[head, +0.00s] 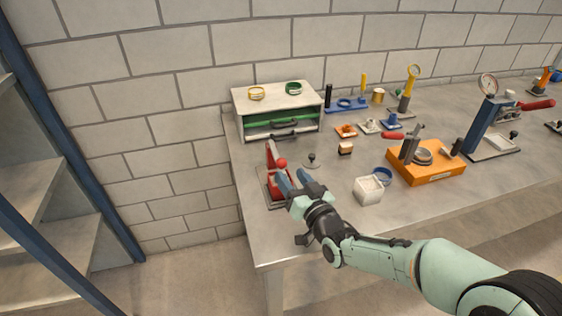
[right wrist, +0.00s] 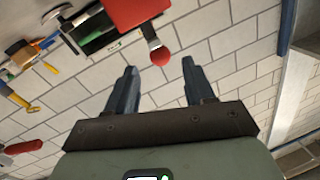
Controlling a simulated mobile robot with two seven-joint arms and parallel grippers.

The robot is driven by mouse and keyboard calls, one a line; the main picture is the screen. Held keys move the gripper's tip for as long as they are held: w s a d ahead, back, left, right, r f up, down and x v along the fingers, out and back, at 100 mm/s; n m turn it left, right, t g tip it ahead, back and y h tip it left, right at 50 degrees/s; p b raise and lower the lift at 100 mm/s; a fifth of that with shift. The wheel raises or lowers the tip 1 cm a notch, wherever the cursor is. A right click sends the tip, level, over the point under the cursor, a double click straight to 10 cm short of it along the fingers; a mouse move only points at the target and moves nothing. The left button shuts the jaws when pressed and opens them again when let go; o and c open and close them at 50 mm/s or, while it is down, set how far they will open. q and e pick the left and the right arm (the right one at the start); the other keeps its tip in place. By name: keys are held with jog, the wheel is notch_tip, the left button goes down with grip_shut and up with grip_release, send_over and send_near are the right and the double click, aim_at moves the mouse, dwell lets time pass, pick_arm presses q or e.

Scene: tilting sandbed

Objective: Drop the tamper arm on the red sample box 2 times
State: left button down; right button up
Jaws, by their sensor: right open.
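A red upright piece with a red ball knob (head: 282,163), which looks like the tamper arm (head: 271,152), stands on a small base at the table's left end. Red also shows low on that base (head: 274,189); I cannot tell whether it is the sample box, as my gripper partly covers it. My right gripper (head: 289,176) is open and empty, just in front of the knob. In the right wrist view, the knob (right wrist: 160,57) on its short stem shows beyond and between the open fingertips, apart from them, with a red block (right wrist: 134,10) above it. My left gripper is out of view.
A white cabinet (head: 240,104) with a green drawer stands behind the tamper. A small black-knobbed piece (head: 312,158) is right of the gripper. A white container (head: 367,191) and an orange block (head: 430,176) with tools stand further right. The table's front strip is clear.

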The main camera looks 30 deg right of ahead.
aim_at(284, 167)
jog(key=w, duration=0.6)
jog(key=shift+w+d+p, duration=0.2)
jog(key=shift+w+p, duration=0.1)
jog(key=shift+p, duration=0.1)
grip_shut()
